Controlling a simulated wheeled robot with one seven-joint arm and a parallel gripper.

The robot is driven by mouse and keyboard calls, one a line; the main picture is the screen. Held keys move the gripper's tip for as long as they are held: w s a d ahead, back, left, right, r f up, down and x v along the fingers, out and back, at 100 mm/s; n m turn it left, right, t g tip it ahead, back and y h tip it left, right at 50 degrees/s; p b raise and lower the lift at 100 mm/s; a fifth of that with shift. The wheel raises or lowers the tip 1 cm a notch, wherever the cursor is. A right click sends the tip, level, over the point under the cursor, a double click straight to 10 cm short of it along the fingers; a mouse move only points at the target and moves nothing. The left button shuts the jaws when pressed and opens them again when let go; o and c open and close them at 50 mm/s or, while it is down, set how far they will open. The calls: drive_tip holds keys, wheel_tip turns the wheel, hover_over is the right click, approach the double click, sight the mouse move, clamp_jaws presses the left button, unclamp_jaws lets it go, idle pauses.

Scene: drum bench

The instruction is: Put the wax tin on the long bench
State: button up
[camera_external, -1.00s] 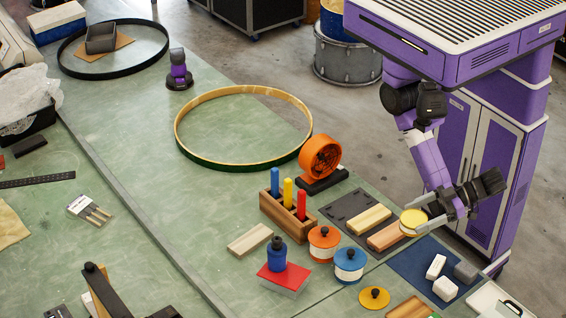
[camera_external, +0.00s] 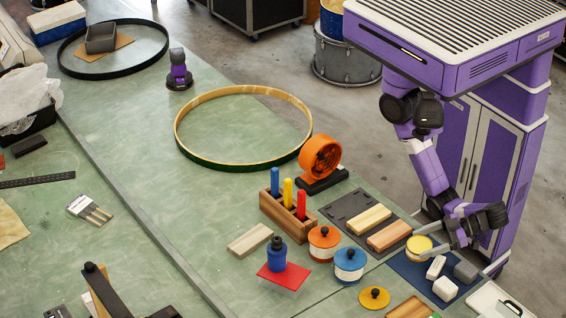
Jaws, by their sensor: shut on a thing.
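A small round tin with a yellow top and a pale side, which I take to be the wax tin (camera_external: 418,248), is in the jaws of my gripper (camera_external: 432,247). My gripper reaches in from the right and is shut on it. The tin is at the top left edge of the dark blue mat (camera_external: 408,270), beside the wooden blocks. I cannot tell whether its underside touches the surface. The long green bench (camera_external: 135,140) runs from upper left to lower right.
Near the tin are white and grey blocks (camera_external: 444,289), wooden blocks (camera_external: 389,236) on a dark board, a blue-lidded pot (camera_external: 349,266), an orange-lidded pot (camera_external: 323,243) and a yellow knobbed lid (camera_external: 374,297). A large hoop (camera_external: 194,152) lies farther back. Open bench lies left of the hoop.

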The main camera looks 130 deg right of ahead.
drive_tip(key=shift+f+b, duration=0.3)
drive_tip(key=shift+f, duration=2.4)
drive_tip(key=o, duration=1.8)
drive_tip(key=shift+o, duration=0.2)
drive_tip(key=shift+o, duration=0.2)
drive_tip(key=v, duration=1.2)
